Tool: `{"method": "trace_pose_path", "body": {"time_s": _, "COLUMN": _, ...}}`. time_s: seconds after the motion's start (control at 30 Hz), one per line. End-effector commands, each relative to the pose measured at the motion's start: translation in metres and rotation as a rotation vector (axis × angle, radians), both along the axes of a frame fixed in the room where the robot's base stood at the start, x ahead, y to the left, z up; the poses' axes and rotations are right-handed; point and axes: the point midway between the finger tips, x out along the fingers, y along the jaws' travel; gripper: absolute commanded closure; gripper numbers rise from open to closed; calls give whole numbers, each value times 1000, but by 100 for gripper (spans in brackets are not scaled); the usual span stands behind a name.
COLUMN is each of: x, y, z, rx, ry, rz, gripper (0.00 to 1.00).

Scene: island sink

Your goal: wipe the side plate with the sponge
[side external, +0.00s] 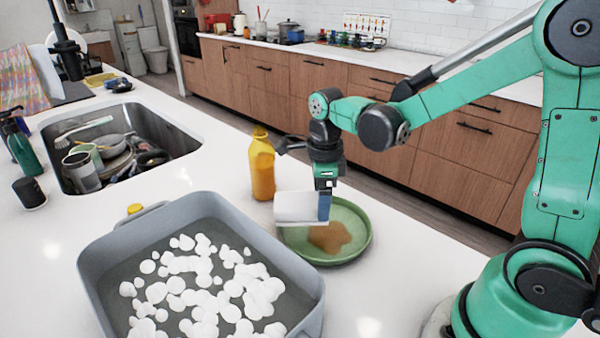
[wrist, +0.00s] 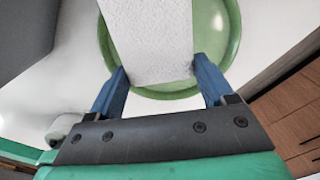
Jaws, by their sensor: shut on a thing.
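The green side plate (side external: 358,243) lies on the white counter, with a brown stain (side external: 330,238) on its face. A white block, the sponge (side external: 296,207), is in my gripper (side external: 323,207) over the plate's left and far part. In the wrist view the sponge (wrist: 152,40) sits between the blue fingers of my gripper (wrist: 161,75) and hides the middle of the plate (wrist: 218,35). The stain is not visible in the wrist view. I cannot tell whether the sponge touches the plate.
A grey basin (side external: 100,255) with white suds stands left of the plate. A yellow bottle (side external: 262,170) stands just behind the plate. A sink (side external: 170,130) with dishes is farther left. Bare counter lies in front of the plate, and its far edge runs close behind.

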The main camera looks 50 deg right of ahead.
Motion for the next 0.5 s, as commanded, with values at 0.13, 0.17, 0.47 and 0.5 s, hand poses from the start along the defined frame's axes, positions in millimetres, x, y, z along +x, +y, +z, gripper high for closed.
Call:
{"method": "trace_pose_path", "body": {"time_s": 0.13, "x": 0, "y": 0, "z": 14, "rx": 0, "ry": 0, "rz": 0, "gripper": 67}}
{"method": "trace_pose_path", "body": {"time_s": 0.17, "x": 0, "y": 0, "z": 17, "rx": 0, "ry": 0, "rz": 0, "gripper": 67}}
{"method": "trace_pose_path", "body": {"time_s": 0.47, "x": 0, "y": 0, "z": 42, "rx": 0, "ry": 0, "rz": 0, "gripper": 67}}
{"method": "trace_pose_path", "body": {"time_s": 0.5, "x": 0, "y": 0, "z": 45, "rx": 0, "ry": 0, "rz": 0, "gripper": 67}}
